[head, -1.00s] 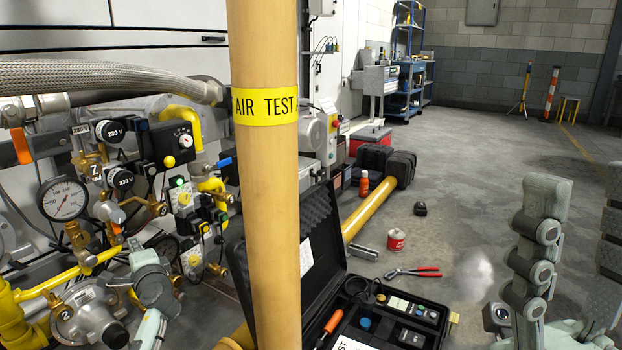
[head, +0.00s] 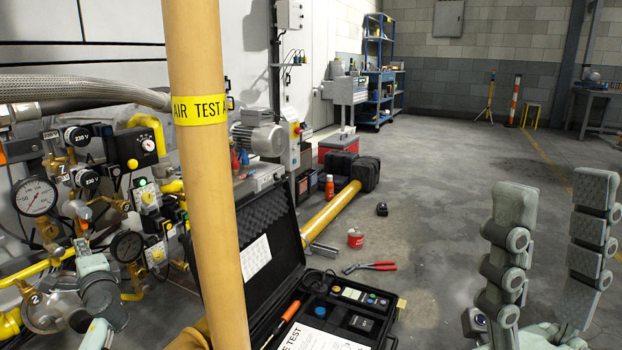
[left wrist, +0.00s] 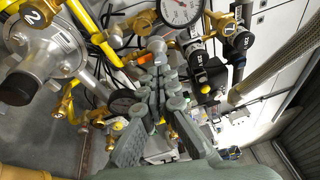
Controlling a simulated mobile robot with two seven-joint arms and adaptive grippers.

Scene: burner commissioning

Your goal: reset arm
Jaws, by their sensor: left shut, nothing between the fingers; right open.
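My left gripper (head: 86,256) is at the lower left of the head view, in front of the brass and yellow valve assembly. In the left wrist view its grey-green fingers (left wrist: 158,66) are together, with nothing between them. They point at the fittings below a round pressure gauge (left wrist: 181,10); whether they touch anything I cannot tell. My right gripper (head: 556,190) is at the right of the head view. Its two fingers stand upright and wide apart, empty, over the open floor. The gauge also shows in the head view (head: 36,196).
A yellow pipe marked AIR TEST (head: 205,180) stands upright close in front. An open black case (head: 268,215) with instruments lies beyond it. Red-handled pliers (head: 370,266), a red can (head: 355,239) and a fallen yellow pipe (head: 330,213) are on the floor.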

